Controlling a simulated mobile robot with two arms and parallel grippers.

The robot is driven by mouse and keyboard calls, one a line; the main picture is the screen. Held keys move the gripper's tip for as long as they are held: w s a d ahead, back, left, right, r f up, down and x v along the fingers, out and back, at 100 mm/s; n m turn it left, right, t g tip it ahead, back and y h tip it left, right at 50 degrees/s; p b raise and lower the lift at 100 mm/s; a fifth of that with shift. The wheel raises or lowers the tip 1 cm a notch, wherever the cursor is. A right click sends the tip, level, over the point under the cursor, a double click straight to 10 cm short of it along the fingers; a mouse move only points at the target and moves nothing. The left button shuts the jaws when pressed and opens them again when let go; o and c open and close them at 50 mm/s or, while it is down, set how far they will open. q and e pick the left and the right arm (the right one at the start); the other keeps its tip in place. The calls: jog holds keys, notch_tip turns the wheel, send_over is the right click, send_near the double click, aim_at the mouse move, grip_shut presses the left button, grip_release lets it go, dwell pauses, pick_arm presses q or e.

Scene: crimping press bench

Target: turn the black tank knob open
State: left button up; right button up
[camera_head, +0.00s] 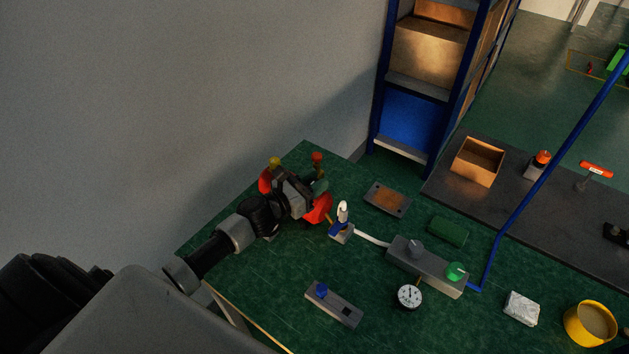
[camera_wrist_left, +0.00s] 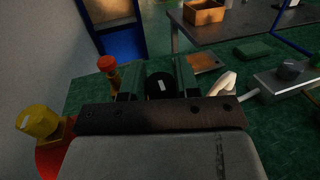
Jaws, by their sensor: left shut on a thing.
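The black tank knob (camera_wrist_left: 159,86) shows in the left wrist view as a round black cap with a short white mark, which points nearly straight up the picture. My left gripper (camera_wrist_left: 159,80) is shut on it, with one finger at each side. In the head view my left gripper (camera_head: 303,191) reaches over the red tanks (camera_head: 319,208) and hides the black knob. A yellow knob (camera_head: 275,161) and a red knob (camera_head: 317,157) stand close by; the wrist view shows the yellow knob (camera_wrist_left: 37,118) at left and the red knob (camera_wrist_left: 107,64) beyond. My right gripper is not in view.
Right of the tanks are a small blue-and-white fitting (camera_head: 341,226) with a white hose, a grey valve block (camera_head: 425,264) with a green knob, and a dial gauge (camera_head: 409,296). A blue-knobbed plate (camera_head: 334,304) lies in front. A wall stands behind the bench's left side.

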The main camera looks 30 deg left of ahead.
pick_arm(q)
jog(key=shift+y, duration=0.3)
jog(key=shift+n+t+y+p, duration=0.35)
jog(key=shift+n+t+y, duration=0.15)
jog(key=shift+n+y, duration=0.6)
jog(key=n+y, duration=0.2)
jog(key=y, duration=0.1)
jog(key=shift+y, duration=0.4)
jog(key=n+y+b, duration=0.1)
jog(key=n+y, duration=0.1)
jog(key=y, duration=0.1)
jog(key=shift+f+n+y, duration=0.15)
jog(key=shift+n+y, duration=0.15)
jog(key=shift+n+g+y+b, duration=0.5)
jog(key=shift+n+y+b, duration=0.55)
jog(key=shift+y, duration=0.75)
jog(key=o, duration=0.9)
